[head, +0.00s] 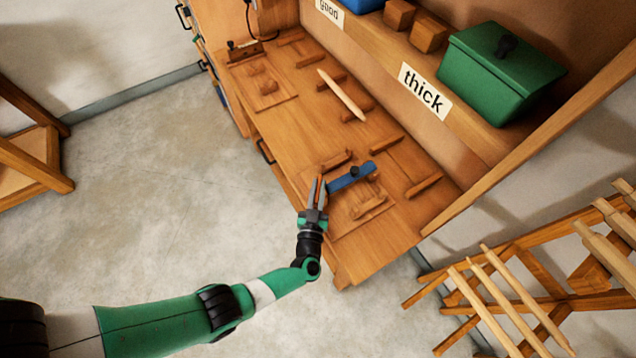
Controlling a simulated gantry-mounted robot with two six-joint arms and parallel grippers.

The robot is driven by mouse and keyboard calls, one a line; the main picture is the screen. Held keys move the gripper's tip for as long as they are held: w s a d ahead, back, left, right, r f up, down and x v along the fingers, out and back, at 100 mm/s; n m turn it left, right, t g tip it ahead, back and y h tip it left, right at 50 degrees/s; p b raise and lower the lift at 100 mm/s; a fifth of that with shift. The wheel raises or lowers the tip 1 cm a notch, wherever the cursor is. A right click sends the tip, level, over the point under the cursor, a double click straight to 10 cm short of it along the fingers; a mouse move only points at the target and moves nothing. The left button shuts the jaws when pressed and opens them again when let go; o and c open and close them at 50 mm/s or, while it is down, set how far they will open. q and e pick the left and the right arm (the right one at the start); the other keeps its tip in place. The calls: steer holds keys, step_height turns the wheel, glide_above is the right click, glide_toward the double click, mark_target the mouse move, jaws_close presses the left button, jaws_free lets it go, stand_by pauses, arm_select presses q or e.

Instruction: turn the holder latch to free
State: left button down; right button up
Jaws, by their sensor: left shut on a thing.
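The holder latch (345,180) is a blue bar with a dark round knob, lying slantwise over a wooden holder near the front end of the bench in the head view. My left gripper (319,182) is at the bar's left end, shut on it. The fingers hide the exact contact. A wooden holder board (362,210) with a raised block lies just below the bar. My right gripper is not in view.
The wooden bench (390,238) also bears a pale pointed stick (342,95), wooden rails and another holder board (263,88). A green lidded box (500,72) stands on the shelf by a "thick" label (424,89). A rack of sticks (510,295) stands at right. Open floor lies left.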

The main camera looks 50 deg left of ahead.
arm_select(q)
steer(key=n+g+y+b, duration=0.3)
steer(key=g+b, duration=0.1)
steer(key=b, duration=0.1)
steer(key=n+g+y+b, duration=0.3)
steer(key=n+g+b, duration=0.1)
steer(key=g+b, duration=0.1)
steer(key=shift+w+f+b, duration=0.1)
steer(key=shift+f+b, duration=0.1)
steer(key=shift+b, duration=0.2)
steer(key=shift+r+n+g+y+b, duration=0.3)
steer(key=shift+n+g+b, duration=0.25)
steer(key=shift+b, duration=0.2)
steer(key=c, duration=0.8)
jaws_free()
steer(key=shift+c, duration=0.2)
